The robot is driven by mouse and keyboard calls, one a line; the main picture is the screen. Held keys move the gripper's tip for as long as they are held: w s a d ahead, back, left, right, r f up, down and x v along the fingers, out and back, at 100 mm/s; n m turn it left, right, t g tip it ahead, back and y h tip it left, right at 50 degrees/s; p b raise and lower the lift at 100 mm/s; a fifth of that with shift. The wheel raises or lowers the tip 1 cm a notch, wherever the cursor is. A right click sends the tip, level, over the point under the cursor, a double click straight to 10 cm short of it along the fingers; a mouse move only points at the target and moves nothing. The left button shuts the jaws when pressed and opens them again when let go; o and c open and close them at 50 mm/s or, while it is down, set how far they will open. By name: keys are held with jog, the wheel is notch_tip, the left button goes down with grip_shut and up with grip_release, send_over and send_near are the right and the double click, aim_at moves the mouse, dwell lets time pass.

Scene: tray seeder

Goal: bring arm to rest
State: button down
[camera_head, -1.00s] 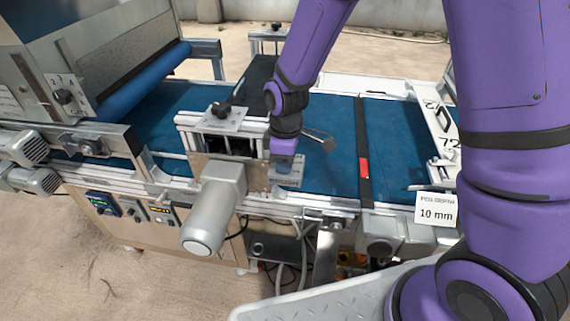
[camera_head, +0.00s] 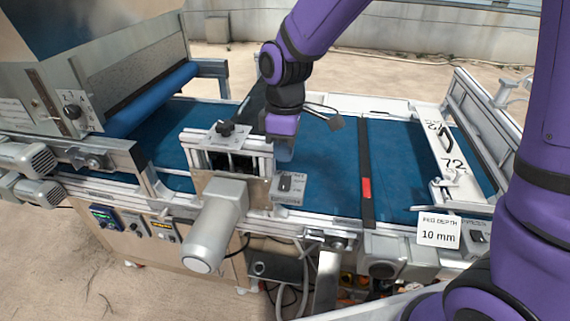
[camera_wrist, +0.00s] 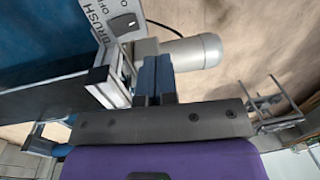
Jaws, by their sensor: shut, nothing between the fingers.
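My purple arm reaches in from the top right in the head view, and my gripper (camera_head: 284,153) points down over the blue belt, just behind a small switch plate (camera_head: 291,189). In the wrist view the two blue fingers of my gripper (camera_wrist: 156,72) lie together with nothing between them. The switch plate shows there too (camera_wrist: 122,20), with the words "BRUSH" and "OFF" on it. In the head view the gripper is apart from the plate.
The seeder's blue belt (camera_head: 335,165) runs across the view. A grey motor (camera_head: 215,225) juts out at the front. A numbered bar (camera_head: 447,160) and a "10 mm" peg depth sign (camera_head: 439,231) stand at the right. Open ground lies behind the machine.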

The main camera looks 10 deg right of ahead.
jog(key=s+d+r+m+t, duration=0.2)
jog(key=s+d+r+m, duration=0.1)
jog(key=d+r, duration=0.3)
jog(key=s+d+r+m+t, duration=0.1)
jog(key=s+d+r+m, duration=0.2)
jog(key=d+r, duration=0.3)
jog(key=s+d+r+m+t, duration=0.3)
jog(key=s+d+r+m, duration=0.3)
jog(key=s, duration=0.5)
jog(key=shift+s+d+m, duration=0.25)
jog(key=shift+d+m, duration=0.55)
jog(key=shift+d, duration=0.45)
